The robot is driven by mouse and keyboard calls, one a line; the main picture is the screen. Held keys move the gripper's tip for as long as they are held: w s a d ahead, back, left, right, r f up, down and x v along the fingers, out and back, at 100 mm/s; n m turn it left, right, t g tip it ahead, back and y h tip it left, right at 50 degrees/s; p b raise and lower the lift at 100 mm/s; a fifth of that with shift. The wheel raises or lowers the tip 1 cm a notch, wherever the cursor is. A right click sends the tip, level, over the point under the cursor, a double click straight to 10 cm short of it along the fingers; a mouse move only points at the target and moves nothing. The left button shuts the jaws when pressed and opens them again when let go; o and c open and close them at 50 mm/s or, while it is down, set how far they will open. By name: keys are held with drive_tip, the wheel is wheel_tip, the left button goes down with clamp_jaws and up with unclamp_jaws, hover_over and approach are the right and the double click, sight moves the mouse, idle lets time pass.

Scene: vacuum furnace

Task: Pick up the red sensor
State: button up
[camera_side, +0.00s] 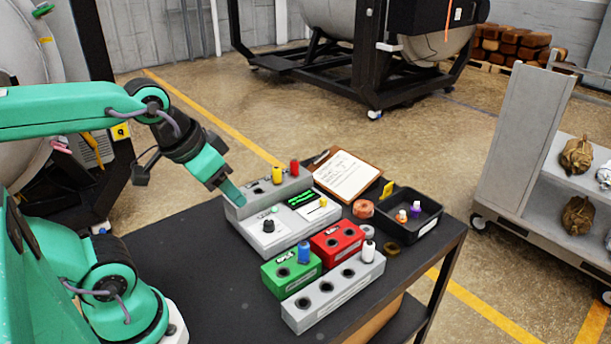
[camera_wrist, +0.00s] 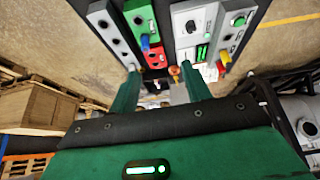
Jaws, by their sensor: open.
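The red sensor (camera_side: 294,167) is a small upright cylinder in the right end of the long grey rack (camera_side: 246,207) at the back of the table. A yellow sensor (camera_side: 277,174) stands just left of it. In the wrist view the red sensor (camera_wrist: 221,67) shows small at the upper right, beside the yellow one. My gripper (camera_side: 232,192) is above the left end of that rack in the side view, apart from the red sensor. In the wrist view my gripper (camera_wrist: 162,85) has its two green fingers spread wide, with no object held between them.
A grey control box (camera_side: 270,232) stands in front of the rack. Green (camera_side: 291,273) and red (camera_side: 337,243) blocks, a blue sensor (camera_side: 304,252) and a grey front rack (camera_side: 333,295) with a white sensor (camera_side: 368,249) are nearer. A clipboard (camera_side: 348,175) and black tray (camera_side: 422,228) lie right.

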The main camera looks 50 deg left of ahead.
drive_tip(key=w+a+r+m+g, duration=0.1)
drive_tip(key=w+a+r, duration=0.2)
drive_tip(key=w, duration=0.5)
drive_tip(key=m+g, duration=0.3)
drive_tip(key=g, duration=0.1)
hover_over(294, 160)
drive_tip(key=f, duration=0.9)
drive_tip(key=shift+s+d+f, duration=0.2)
drive_tip(key=shift+d+f, duration=0.05)
drive_tip(key=shift+d, duration=0.15)
drive_tip(key=shift+w+a+f+m+g, duration=0.2)
drive_tip(key=shift+a+f+m+g, duration=0.1)
drive_tip(key=shift+a+f, duration=0.15)
drive_tip(key=shift+d+f, duration=0.1)
drive_tip(key=shift+f, duration=3.8)
clamp_jaws()
